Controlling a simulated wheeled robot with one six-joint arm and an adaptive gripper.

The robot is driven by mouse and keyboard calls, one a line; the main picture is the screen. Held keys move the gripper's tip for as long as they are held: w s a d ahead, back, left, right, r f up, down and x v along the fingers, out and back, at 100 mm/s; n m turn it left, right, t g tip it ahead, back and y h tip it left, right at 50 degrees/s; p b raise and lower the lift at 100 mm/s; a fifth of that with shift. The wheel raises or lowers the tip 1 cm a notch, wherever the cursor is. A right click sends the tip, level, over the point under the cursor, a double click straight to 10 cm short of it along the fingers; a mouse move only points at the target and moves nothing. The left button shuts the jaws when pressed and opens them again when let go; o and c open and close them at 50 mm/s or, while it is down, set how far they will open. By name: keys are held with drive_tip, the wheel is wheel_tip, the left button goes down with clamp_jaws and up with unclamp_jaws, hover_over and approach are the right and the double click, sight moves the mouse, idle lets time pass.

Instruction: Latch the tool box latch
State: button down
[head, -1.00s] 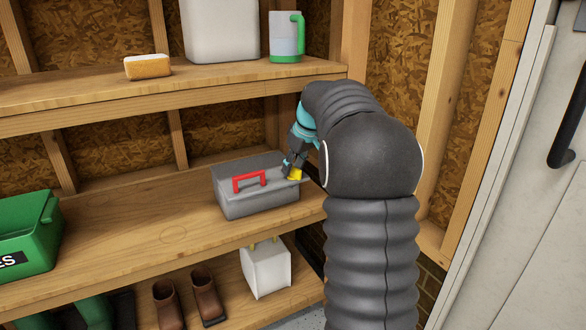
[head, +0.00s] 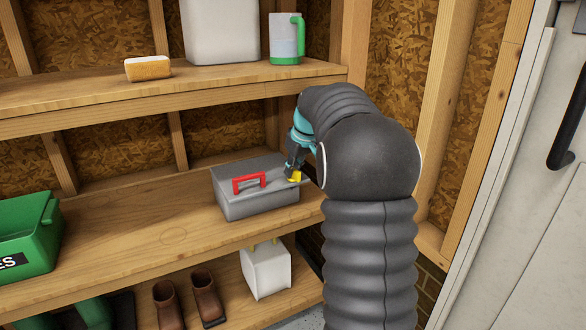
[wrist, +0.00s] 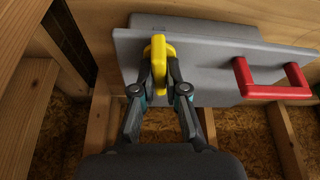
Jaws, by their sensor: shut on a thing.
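The grey tool box (head: 256,200) sits on the middle shelf with its lid down and a red handle (head: 249,182) on top. The yellow latch (head: 295,177) is at the box's right end, partly hidden by my gripper. In the wrist view the yellow latch (wrist: 158,58) stands at the edge of the grey lid (wrist: 205,60), and the red handle (wrist: 270,82) is to the right. My gripper (wrist: 160,78) is shut on the latch, with one finger on each side. Whether the latch is fully fastened I cannot tell.
The shelf (head: 130,235) is bare left of the tool box, up to a green bin (head: 28,235). An upper shelf (head: 180,90) holds a sponge, a white container and a jug. A wooden post (head: 353,50) stands right of the box.

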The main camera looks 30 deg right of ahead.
drive_tip(key=shift+m+h, duration=0.4)
drive_tip(key=shift+m, duration=0.5)
drive_tip(key=c, duration=1.2)
unclamp_jaws()
drive_tip(key=v, duration=1.2)
